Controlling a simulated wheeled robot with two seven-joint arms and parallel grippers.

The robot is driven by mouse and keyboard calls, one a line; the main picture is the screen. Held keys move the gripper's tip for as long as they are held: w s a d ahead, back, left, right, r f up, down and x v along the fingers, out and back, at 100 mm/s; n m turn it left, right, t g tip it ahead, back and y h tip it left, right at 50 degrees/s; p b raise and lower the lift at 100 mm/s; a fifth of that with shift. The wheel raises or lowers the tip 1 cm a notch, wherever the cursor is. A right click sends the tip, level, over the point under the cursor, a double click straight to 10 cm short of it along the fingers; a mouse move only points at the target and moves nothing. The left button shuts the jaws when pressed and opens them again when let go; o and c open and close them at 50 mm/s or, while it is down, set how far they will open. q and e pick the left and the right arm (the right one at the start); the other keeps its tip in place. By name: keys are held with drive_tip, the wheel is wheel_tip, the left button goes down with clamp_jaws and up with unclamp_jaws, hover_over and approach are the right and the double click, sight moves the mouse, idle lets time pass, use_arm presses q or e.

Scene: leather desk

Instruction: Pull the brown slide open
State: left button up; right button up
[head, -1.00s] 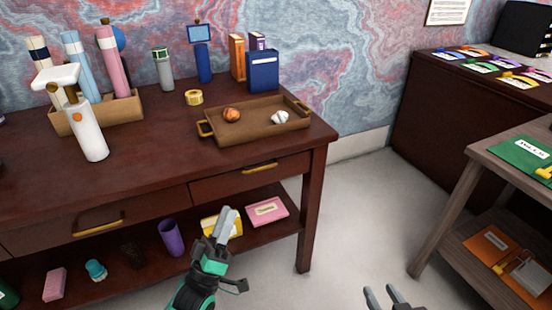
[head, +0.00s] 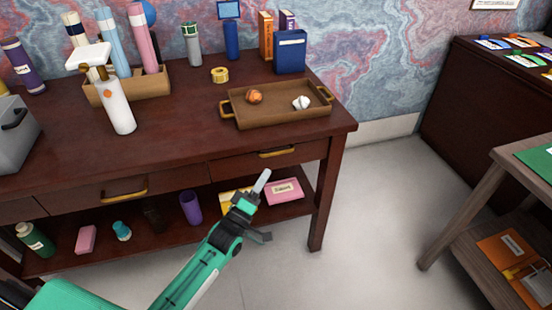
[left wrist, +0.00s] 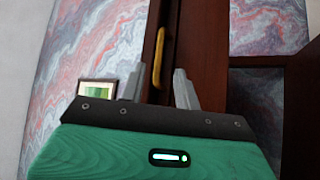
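The right drawer (head: 240,168) has a yellow handle (head: 277,152) and looks closed. The left drawer (head: 85,201) has a similar handle (head: 124,193) and also looks closed. My left gripper (head: 261,182) is in front of and just below the right drawer's handle. In the left wrist view my left gripper (left wrist: 159,84) is open and empty, and a yellow handle (left wrist: 158,57) shows ahead, between the line of its fingers, apart from them. My right gripper is not in view.
A tray (head: 275,119) with two small crumpled balls stands on the desk above the right drawer. The lower shelf (head: 170,236) holds a purple cup, a pink box and other things. The floor right of the desk is clear up to a grey-brown table (head: 470,205).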

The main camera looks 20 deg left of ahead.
use_arm(q)
drive_tip(key=x, duration=0.7)
drive_tip(key=shift+w, duration=0.1)
clamp_jaws()
